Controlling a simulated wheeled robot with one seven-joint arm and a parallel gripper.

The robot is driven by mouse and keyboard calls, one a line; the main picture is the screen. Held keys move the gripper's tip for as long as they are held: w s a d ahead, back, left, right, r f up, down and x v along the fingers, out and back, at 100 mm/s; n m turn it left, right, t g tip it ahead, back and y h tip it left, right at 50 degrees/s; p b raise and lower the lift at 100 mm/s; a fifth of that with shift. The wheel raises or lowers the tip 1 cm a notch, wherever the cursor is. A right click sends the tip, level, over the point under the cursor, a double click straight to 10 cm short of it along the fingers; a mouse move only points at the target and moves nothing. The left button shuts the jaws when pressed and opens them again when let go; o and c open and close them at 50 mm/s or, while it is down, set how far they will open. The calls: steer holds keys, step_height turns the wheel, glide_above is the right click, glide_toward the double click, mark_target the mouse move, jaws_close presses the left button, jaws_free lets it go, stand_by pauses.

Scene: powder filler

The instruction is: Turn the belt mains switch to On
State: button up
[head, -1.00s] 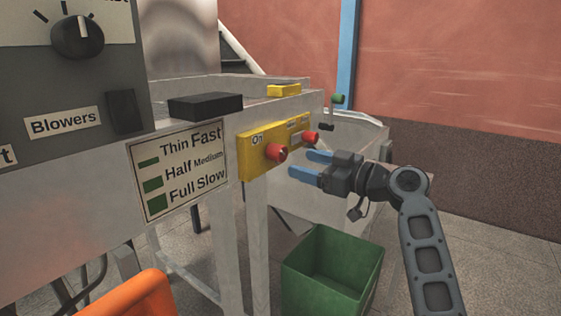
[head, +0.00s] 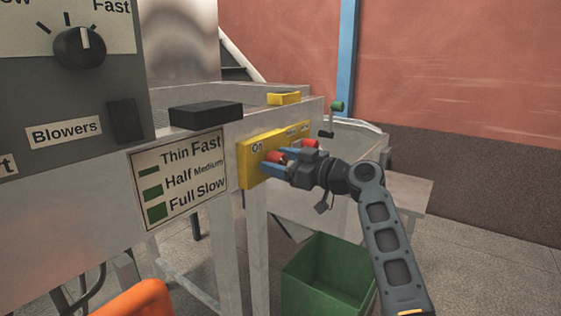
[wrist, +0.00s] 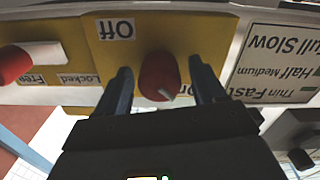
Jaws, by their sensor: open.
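The belt mains switch is a red knob (wrist: 155,72) on a yellow panel (head: 250,172). In the wrist view, which shows the panel upside down, an "Off" label (wrist: 115,28) is beside the knob, and a white mark lies at the knob's lower right. An "On" label (head: 257,148) shows in the head view. My gripper (wrist: 163,85) is open, with one blue finger on each side of the knob. A gap shows between the fingers and the knob in the wrist view; contact is hard to judge. In the head view my fingers partly hide the knob (head: 275,157).
A second red handle (wrist: 14,63) with a white lever, near "Locked" and "Free" labels, is beside the knob. A "Thin Fast" speed sign (head: 180,175) is left of the panel. A green bin (head: 325,275) stands below. Open floor lies to the right.

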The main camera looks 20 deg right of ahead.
steer(key=shift+c, duration=0.3)
steer(key=c, duration=1)
steer(key=shift+o, duration=0.2)
steer(key=m, duration=0.4)
steer(key=shift+m, duration=0.3)
steer(key=m+p, duration=0.1)
steer(key=m, duration=0.3)
steer(key=shift+r+m+p, duration=0.1)
steer(key=shift+m+p, duration=0.2)
steer(key=m+p, duration=0.2)
steer(key=m, duration=0.2)
steer(key=shift+d+m, duration=0.1)
steer(key=shift+m, duration=0.2)
steer(key=shift+m+p, duration=1.35)
steer(key=shift+m, duration=0.75)
steer(key=shift+f, duration=0.2)
